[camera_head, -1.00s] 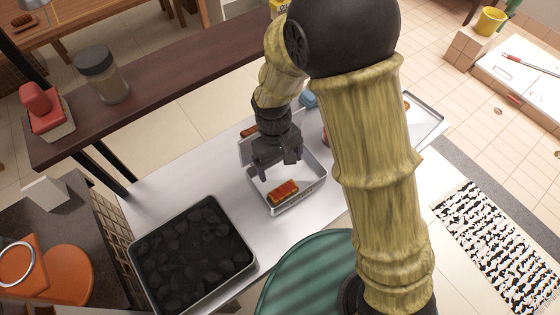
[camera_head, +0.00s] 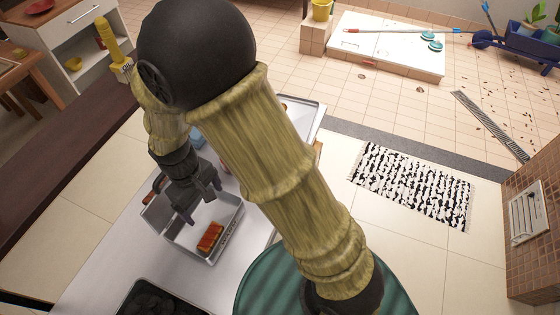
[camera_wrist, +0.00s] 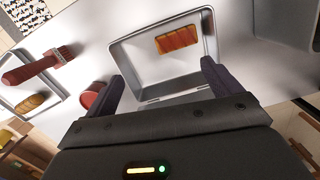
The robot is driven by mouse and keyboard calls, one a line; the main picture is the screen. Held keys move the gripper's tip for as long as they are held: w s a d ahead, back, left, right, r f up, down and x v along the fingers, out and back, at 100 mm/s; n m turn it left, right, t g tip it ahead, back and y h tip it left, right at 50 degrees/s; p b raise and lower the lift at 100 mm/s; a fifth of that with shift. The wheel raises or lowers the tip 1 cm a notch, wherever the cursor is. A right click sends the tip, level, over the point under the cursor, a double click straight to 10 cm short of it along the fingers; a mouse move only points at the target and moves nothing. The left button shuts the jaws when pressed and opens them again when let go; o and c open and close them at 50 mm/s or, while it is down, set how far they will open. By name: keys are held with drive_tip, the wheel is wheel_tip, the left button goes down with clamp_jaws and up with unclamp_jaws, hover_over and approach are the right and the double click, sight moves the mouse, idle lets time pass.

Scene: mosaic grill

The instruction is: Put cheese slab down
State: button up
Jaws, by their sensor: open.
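The cheese slab (camera_head: 210,237), an orange-red striped block, lies flat on the floor of a grey metal tray (camera_head: 233,233) on the white counter. It also shows in the wrist view (camera_wrist: 178,40), near the tray's far wall. My gripper (camera_head: 187,217) is above the tray's near-left part, apart from the slab. In the wrist view my gripper (camera_wrist: 165,78) has its two dark fingers spread wide with nothing between them.
A charcoal bed (camera_head: 160,301) sits at the lower left. In the wrist view, a second tray (camera_wrist: 60,92) holds a brown roll (camera_wrist: 29,103), beside a red-handled brush (camera_wrist: 35,68) and a round red thing (camera_wrist: 92,95).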

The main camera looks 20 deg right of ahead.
drive_tip(key=d+r+m+t, duration=0.1)
drive_tip(key=d+r+m, duration=0.1)
drive_tip(key=d, duration=0.5)
drive_tip(key=s+d+r+m+t, duration=0.1)
drive_tip(key=d+r+m, duration=0.2)
drive_tip(key=d, duration=0.4)
drive_tip(key=d+r+m+t, duration=0.1)
drive_tip(key=d+r+m, duration=0.2)
drive_tip(key=d, duration=0.4)
drive_tip(key=shift+s+d+r+y, duration=0.15)
drive_tip(key=shift+d+r+y, duration=0.05)
drive_tip(key=shift+r+y, duration=0.2)
